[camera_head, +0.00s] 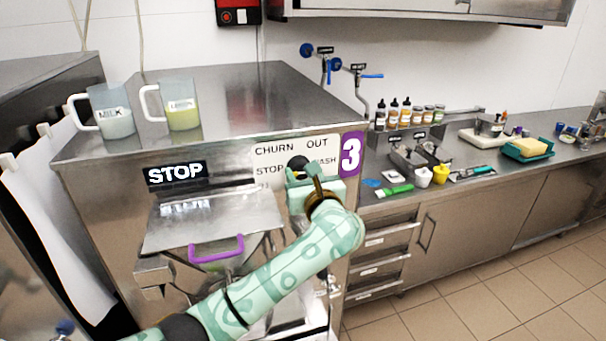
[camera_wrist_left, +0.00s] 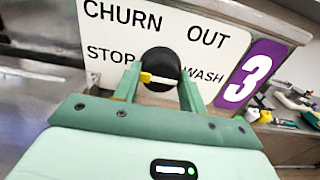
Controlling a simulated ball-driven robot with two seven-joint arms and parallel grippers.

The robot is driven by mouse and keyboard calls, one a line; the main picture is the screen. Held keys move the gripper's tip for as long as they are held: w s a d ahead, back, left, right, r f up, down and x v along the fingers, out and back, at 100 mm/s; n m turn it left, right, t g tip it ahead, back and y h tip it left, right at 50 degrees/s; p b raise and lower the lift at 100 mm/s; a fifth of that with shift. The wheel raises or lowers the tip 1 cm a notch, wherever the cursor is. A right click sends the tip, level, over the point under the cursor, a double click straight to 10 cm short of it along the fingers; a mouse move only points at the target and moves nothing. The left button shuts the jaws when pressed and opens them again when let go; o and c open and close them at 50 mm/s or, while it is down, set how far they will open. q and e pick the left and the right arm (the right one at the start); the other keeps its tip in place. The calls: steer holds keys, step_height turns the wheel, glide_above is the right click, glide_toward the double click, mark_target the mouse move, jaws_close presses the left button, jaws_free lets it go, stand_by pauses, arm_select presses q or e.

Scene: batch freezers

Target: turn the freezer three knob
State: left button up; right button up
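The freezer three knob (camera_wrist_left: 160,66) is black and round with a yellow pointer, on a white label plate (camera_head: 268,152) reading CHURN, OUT, STOP and WASH. In the left wrist view the pointer lies toward the left, on the STOP side. The knob also shows in the head view (camera_head: 298,162), partly hidden by my gripper. A purple 3 sign (camera_head: 351,154) is right of the plate. My left gripper (camera_wrist_left: 160,84) is open, its two green fingers on either side of the knob's lower part; I cannot tell whether they touch it. My right gripper is not in view.
Two jugs (camera_head: 109,111) (camera_head: 181,104) stand on the freezer top. A STOP sign (camera_head: 176,173) and a purple handle (camera_head: 216,249) are on the front, left of and below the plate. A counter (camera_head: 470,182) with bottles and tools runs off to the right.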

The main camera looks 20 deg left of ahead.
arm_select(q)
steer(key=shift+m, duration=0.3)
steer(key=shift+r+m+p, duration=0.15)
steer(key=shift+m+p, duration=0.6)
steer(key=shift+m, duration=0.25)
steer(key=m+p, duration=0.3)
steer(key=shift+r+m, duration=0.1)
steer(key=shift+m, duration=0.2)
steer(key=m+p, duration=0.3)
steer(key=shift+m, duration=0.4)
steer(key=shift+m+p, duration=0.85)
steer(key=shift+m, duration=0.05)
steer(key=o, duration=1)
steer(key=shift+w+f, duration=0.1)
steer(key=shift+f, duration=0.15)
